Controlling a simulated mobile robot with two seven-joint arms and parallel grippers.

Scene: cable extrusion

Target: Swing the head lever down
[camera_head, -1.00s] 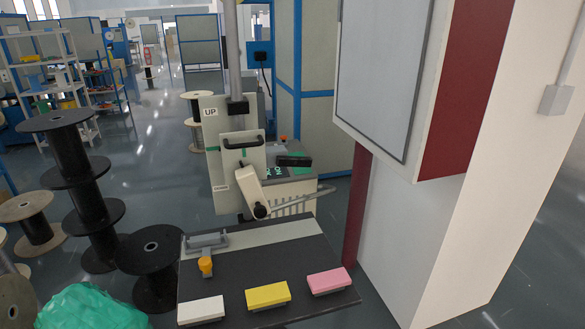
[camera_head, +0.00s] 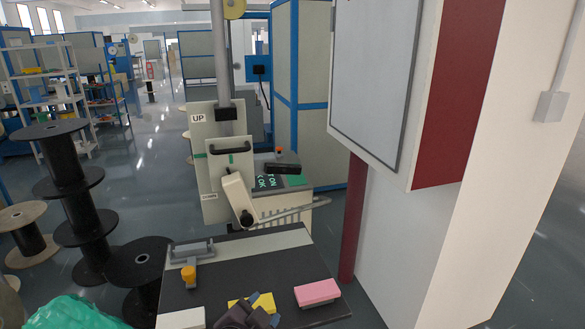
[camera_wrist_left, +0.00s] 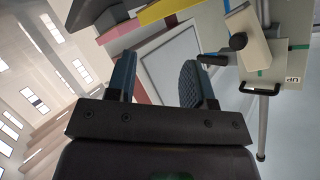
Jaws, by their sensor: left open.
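The machine head is a cream plate (camera_head: 231,165) on a grey column, marked UP at its top, with a black handle (camera_head: 230,147). Below it a tilted cream arm (camera_head: 235,195) ends in a black hub (camera_head: 247,218). A long grey lever (camera_head: 295,212) reaches from near the hub to the right and slightly upward. My left gripper (camera_head: 245,312) is low at the front, over the yellow block, well short of the lever. In the left wrist view my left gripper (camera_wrist_left: 160,75) has its fingers apart and nothing between them. The right gripper is out of view.
A dark worktable (camera_head: 225,275) holds a yellow block (camera_head: 264,302), a pink block (camera_head: 317,292), a white block (camera_head: 182,318) and a grey tool with an orange knob (camera_head: 189,275). A white cabinet (camera_head: 440,240) closes off the right. Black spools (camera_head: 140,262) stand at the left.

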